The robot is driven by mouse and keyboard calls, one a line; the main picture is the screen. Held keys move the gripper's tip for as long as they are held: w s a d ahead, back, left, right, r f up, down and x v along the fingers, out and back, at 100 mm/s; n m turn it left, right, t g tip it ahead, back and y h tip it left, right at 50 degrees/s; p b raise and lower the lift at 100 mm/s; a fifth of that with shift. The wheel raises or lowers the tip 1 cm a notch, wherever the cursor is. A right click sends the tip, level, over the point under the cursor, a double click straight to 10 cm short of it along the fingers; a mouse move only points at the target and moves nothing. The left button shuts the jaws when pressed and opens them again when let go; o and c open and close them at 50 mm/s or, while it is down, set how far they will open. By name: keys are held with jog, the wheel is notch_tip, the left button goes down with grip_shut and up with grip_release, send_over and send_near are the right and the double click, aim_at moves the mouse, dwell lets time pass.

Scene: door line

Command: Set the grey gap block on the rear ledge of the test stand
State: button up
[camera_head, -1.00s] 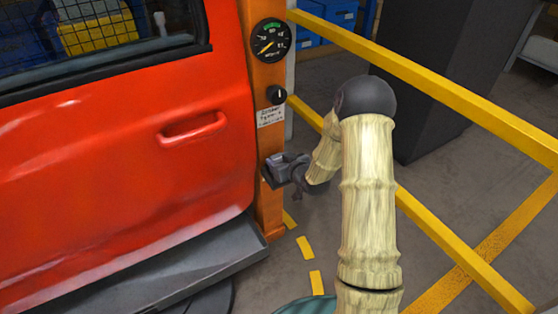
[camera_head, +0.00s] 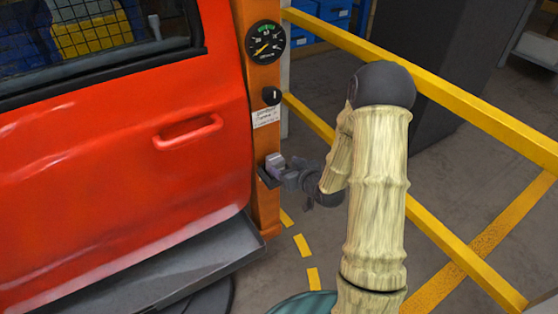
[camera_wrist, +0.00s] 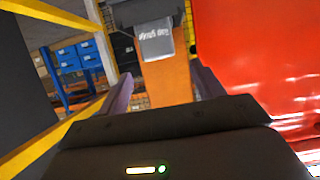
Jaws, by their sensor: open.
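The grey gap block (camera_head: 274,162) sits on a small dark ledge (camera_head: 265,180) low on the orange post (camera_head: 265,212), beside the red door. In the wrist view the block (camera_wrist: 156,40) shows upside-down lettering and stands against the dark ledge (camera_wrist: 128,13). My gripper (camera_head: 289,174) is just right of the block in the head view. In the wrist view my gripper (camera_wrist: 160,82) is open, its two fingers wide apart with the block centred beyond their tips. Nothing shows between the fingers. The exact gap to the block is hard to judge.
The red door (camera_head: 120,165) stands close to the left of the post, with a grey step (camera_head: 170,265) below. A gauge (camera_head: 265,43), a black knob (camera_head: 271,95) and a label are higher on the post. Yellow rails (camera_head: 440,90) run behind and right of my arm.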

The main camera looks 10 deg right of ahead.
jog(key=v, duration=0.4)
jog(key=shift+s, duration=0.1)
dwell(0.5)
jog(key=s+a+r+m+g+h, duration=0.1)
jog(key=s+r+g+h, duration=0.1)
jog(key=s+g, duration=0.3)
jog(key=s+a+r+m+g+h, duration=0.2)
jog(key=s+r+g, duration=0.3)
jog(key=s, duration=0.9)
jog(key=shift+a+m, duration=0.25)
jog(key=shift+m, duration=0.05)
